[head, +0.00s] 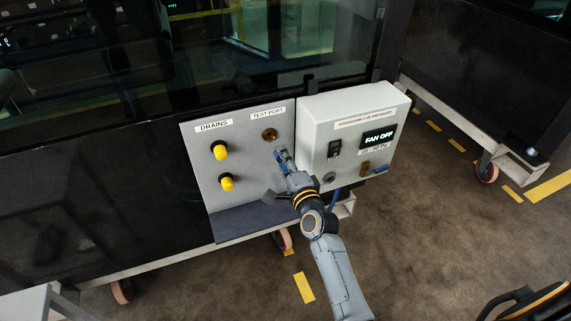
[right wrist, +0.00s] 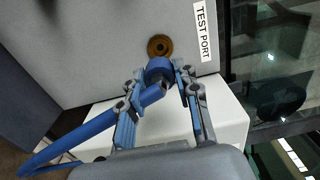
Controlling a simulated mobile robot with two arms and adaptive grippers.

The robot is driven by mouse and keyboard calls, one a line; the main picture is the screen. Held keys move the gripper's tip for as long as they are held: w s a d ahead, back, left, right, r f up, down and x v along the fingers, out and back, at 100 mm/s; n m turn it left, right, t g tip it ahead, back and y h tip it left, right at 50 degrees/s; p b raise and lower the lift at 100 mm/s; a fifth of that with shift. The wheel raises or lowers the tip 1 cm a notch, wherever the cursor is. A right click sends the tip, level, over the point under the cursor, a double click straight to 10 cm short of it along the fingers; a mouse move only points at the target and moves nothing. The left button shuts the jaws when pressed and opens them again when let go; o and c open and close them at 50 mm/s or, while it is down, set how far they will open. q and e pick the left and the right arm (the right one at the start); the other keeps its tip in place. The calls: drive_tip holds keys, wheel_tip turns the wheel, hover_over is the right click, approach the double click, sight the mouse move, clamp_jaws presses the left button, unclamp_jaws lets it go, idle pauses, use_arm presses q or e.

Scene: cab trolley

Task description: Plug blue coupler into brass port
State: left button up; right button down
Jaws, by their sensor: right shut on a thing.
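The brass port (head: 270,135) is a round fitting under the TEST PORT label on the grey panel. It also shows in the right wrist view (right wrist: 160,46). My right gripper (head: 284,157) is shut on the blue coupler (right wrist: 158,69), just below and to the right of the port in the head view. In the right wrist view the coupler's front end is close to the port. I cannot tell whether they touch, but the port's face and bore are still visible. A blue hose (right wrist: 75,142) trails from the coupler. My left gripper is not in view.
A white box (head: 317,118) with a switch and a FAN OFF display juts out right of the port. Two yellow drain knobs (head: 220,151) (head: 227,183) stick out at left. A dark shelf (head: 238,222) lies below the panel.

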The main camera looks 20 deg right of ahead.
drive_tip(key=w+b, duration=0.2)
drive_tip(key=w, duration=0.3)
drive_tip(key=shift+w+a, duration=0.1)
drive_tip(key=shift+w, duration=0.25)
idle(2.5)
drive_tip(key=shift+w, duration=0.6)
drive_tip(key=c, duration=0.9)
unclamp_jaws()
drive_tip(key=shift+s, duration=0.1)
drive_tip(key=s, duration=1.2)
drive_tip(key=shift+d, duration=0.2)
